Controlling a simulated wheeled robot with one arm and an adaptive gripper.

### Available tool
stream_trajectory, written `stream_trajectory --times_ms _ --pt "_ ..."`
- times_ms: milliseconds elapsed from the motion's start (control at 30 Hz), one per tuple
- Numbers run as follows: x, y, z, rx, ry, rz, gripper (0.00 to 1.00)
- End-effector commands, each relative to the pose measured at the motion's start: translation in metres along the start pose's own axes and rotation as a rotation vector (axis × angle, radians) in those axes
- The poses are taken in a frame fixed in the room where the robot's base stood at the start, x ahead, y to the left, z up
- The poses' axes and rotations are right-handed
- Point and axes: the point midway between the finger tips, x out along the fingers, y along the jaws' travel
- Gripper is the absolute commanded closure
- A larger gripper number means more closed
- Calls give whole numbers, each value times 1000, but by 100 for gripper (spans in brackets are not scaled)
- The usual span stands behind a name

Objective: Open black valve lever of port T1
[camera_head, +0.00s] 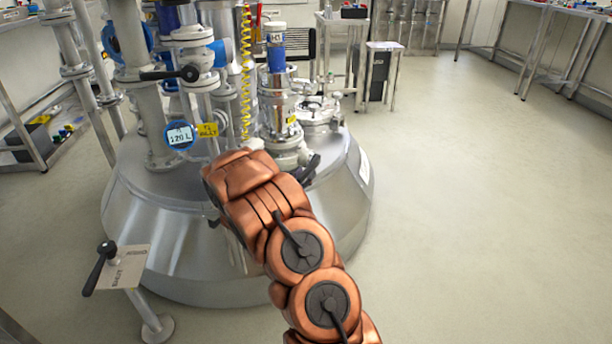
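A black lever (170,74) with a round knob at its right end lies nearly level across a steel valve at the upper left of the reactor. A yellow tag (207,130) hangs on the pipework below it; its first line seems to read T1, but the print is too small to be sure. Which valve the tag belongs to is not clear. My copper arm reaches up from the bottom over the reactor lid, and its far end is below and right of the tag, apart from the lever. My gripper's fingers are hidden behind the arm.
The steel reactor (180,235) fills the left middle, crowded with vertical pipes. A round 120 L gauge (180,135) is beside the tag. A second black-knobbed lever (98,268) stands front left on a plate (124,267). The floor (480,210) at right is clear.

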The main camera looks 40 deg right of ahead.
Motion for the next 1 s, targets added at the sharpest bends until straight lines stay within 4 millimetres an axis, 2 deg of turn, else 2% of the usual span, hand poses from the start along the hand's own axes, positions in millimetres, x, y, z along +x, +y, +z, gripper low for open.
stream_trajectory --times_ms 200,533,900,1000 --pt "13 0 1 2 -2 0 60" --pt "14 0 0 1 -2 -1 60" --pt "14 0 0 1 -2 -1 98" --pt "14 0 0 1 -2 -1 100"
